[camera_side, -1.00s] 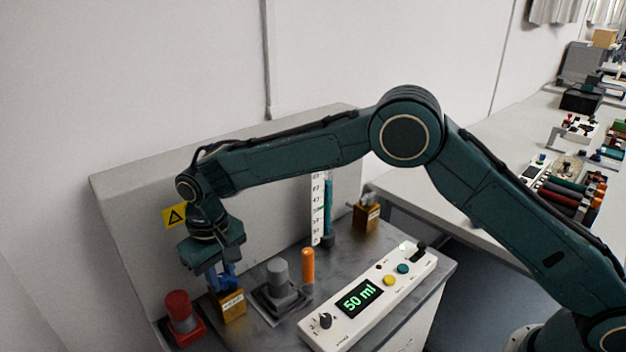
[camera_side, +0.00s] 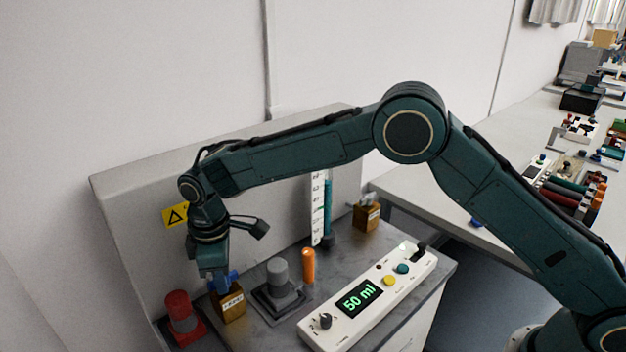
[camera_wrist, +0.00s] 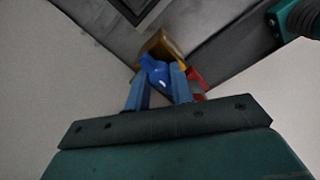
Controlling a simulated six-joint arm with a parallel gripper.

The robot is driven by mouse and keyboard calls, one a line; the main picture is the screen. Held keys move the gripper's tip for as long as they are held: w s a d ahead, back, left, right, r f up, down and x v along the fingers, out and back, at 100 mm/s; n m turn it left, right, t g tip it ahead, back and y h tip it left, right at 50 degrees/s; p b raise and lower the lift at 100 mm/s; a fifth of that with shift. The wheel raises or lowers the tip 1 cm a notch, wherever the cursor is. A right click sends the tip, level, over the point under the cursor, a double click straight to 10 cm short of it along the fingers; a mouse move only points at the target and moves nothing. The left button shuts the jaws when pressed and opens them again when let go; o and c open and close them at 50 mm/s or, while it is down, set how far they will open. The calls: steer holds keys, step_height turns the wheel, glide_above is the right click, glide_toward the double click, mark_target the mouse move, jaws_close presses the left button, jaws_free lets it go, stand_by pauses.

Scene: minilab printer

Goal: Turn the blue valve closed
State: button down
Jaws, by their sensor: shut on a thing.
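The blue valve (camera_side: 226,281) sits on top of a brass-coloured block (camera_side: 232,305) near the front left of the grey bench. My gripper (camera_side: 218,284) points down over it, with its jaws shut on the valve handle. In the wrist view the blue valve (camera_wrist: 157,73) lies between the two blue-grey fingers of my gripper (camera_wrist: 159,84), one on each side. The brass block (camera_wrist: 163,46) shows behind it. The fingers hide part of the handle, so its exact angle is hard to tell.
A red knob (camera_side: 181,309) stands close on the left. A grey cylinder on a plate (camera_side: 278,276) and an orange cylinder (camera_side: 308,266) stand to the right. A white panel reading 50 ml (camera_side: 352,308) lies in front. A back wall (camera_side: 130,225) rises behind.

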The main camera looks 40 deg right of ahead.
steer(key=c, duration=2.2)
jaws_free()
steer(key=shift+r+n, duration=0.1)
steer(key=shift+n, duration=0.3)
steer(key=c, duration=1.2)
jaws_free()
step_height(320, 180, up, 14)
steer(key=shift+s, duration=0.15)
